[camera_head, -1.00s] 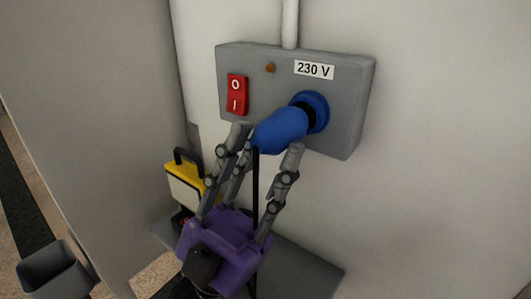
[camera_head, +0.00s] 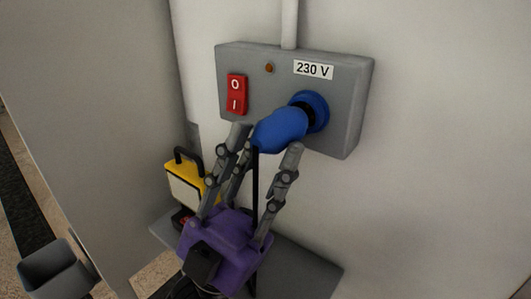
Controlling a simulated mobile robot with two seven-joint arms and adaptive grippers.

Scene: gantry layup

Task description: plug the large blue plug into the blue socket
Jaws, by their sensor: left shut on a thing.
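The large blue plug (camera_head: 279,130) is held in front of the blue socket (camera_head: 318,105) on a grey wall box (camera_head: 345,115). The plug's front end overlaps the socket's dark opening, and I cannot tell how deep it sits. A black cable (camera_head: 255,185) hangs down from the plug's rear. My left gripper (camera_head: 266,140), with a purple body and grey fingers, is shut on the plug from below, one finger on each side. My right gripper is not in view.
The box carries a red rocker switch (camera_head: 237,94), a small orange-brown lamp (camera_head: 269,68) and a "230 V" label (camera_head: 313,69). A yellow work lamp (camera_head: 185,178) stands on a grey shelf (camera_head: 305,272) below. A grey bin (camera_head: 55,272) is at lower left.

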